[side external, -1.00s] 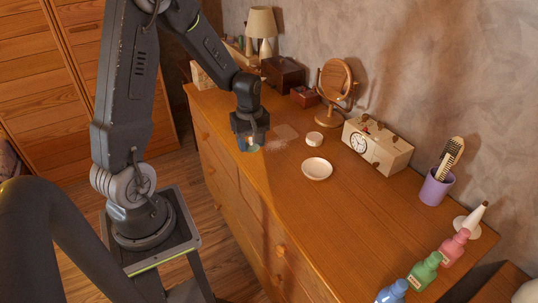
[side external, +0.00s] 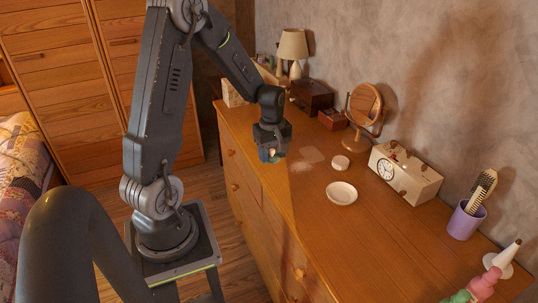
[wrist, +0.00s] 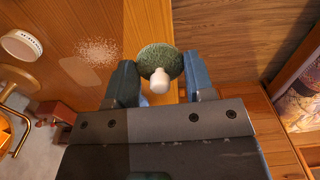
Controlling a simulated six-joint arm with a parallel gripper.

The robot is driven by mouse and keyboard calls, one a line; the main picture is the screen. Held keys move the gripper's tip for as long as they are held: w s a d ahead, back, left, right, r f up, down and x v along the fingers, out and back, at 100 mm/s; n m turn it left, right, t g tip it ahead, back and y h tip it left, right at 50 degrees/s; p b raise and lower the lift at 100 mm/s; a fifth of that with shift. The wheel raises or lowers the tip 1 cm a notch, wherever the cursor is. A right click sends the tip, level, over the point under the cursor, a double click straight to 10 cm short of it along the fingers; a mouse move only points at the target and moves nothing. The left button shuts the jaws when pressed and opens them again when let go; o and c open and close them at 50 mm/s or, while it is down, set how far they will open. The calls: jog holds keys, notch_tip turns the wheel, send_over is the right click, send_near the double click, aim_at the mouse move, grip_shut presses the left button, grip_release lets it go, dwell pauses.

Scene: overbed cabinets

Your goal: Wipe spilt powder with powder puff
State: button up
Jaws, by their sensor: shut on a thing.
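My gripper (wrist: 160,84) is shut on the powder puff, a round green pad (wrist: 160,61) with a white knob between the fingers. In the side view my gripper (side external: 269,155) hangs above the dresser's front edge, with the puff only partly visible. The spilt powder (wrist: 98,51) is a pale speckled patch on the wooden dresser top, left of the puff in the wrist view and apart from it. It shows faintly in the side view (side external: 301,167), right of the gripper. I cannot tell the exact height of the puff.
A mirror (side external: 365,105), clock box (side external: 404,172) and purple cup (side external: 466,221) stand toward the wall.

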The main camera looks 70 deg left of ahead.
aim_at(287, 169)
jog(key=w+a+f+n, duration=0.3)
jog(key=w+a+n, duration=0.2)
jog(key=w+n, duration=0.3)
jog(key=shift+w+a+f, duration=0.1)
jog(key=shift+f, duration=1.6)
jog(key=shift+w+a+f, duration=0.1)
jog(key=shift+f, duration=1.55)
jog(key=shift+w+f, duration=0.45)
jog(key=shift+f, duration=0.05)
jog(key=shift+c, duration=0.3)
jog(key=shift+w+f, duration=0.15)
jog(key=shift+w, duration=0.2)
jog(key=shift+w+d, duration=0.1)
jog(key=shift+w, duration=4.4)
jog(key=shift+s, duration=5.35)
jog(key=shift+s+a, duration=0.1)
jog(key=shift+a, duration=0.25)
jog(key=shift+w, duration=5.35)
jog(key=shift+s, duration=5.15)
jog(key=shift+s+r, duration=0.15)
jog(key=shift+r, duration=3.95)
